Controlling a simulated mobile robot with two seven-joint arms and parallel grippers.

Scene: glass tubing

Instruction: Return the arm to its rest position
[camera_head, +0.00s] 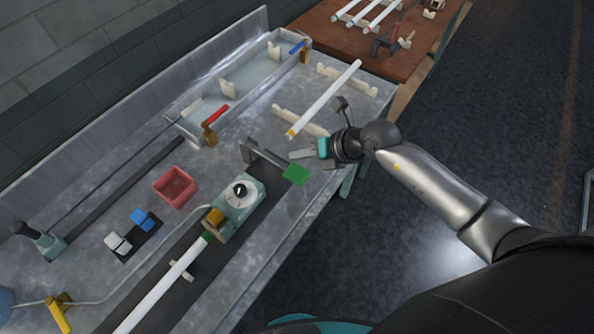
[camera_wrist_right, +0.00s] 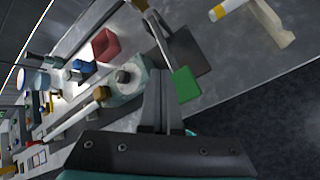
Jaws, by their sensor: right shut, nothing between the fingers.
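My right gripper (camera_head: 301,155) is over the near edge of the metal workbench (camera_head: 258,122), just behind a green pad (camera_head: 295,174). Its fingers are together and hold nothing; they also show in the right wrist view (camera_wrist_right: 161,100), pointing toward the bench. My right arm (camera_head: 435,190) reaches in from the lower right, over the floor. The green pad also shows in the right wrist view (camera_wrist_right: 185,84), just right of the fingers. My left gripper is not in view.
A white tube with a yellow end (camera_head: 325,98) lies across cream supports beside my right wrist. A machine with a round dial (camera_head: 240,192) holds another white tube (camera_head: 160,288). A red bin (camera_head: 175,187) stands behind it. Dark floor (camera_head: 505,130) at right is clear.

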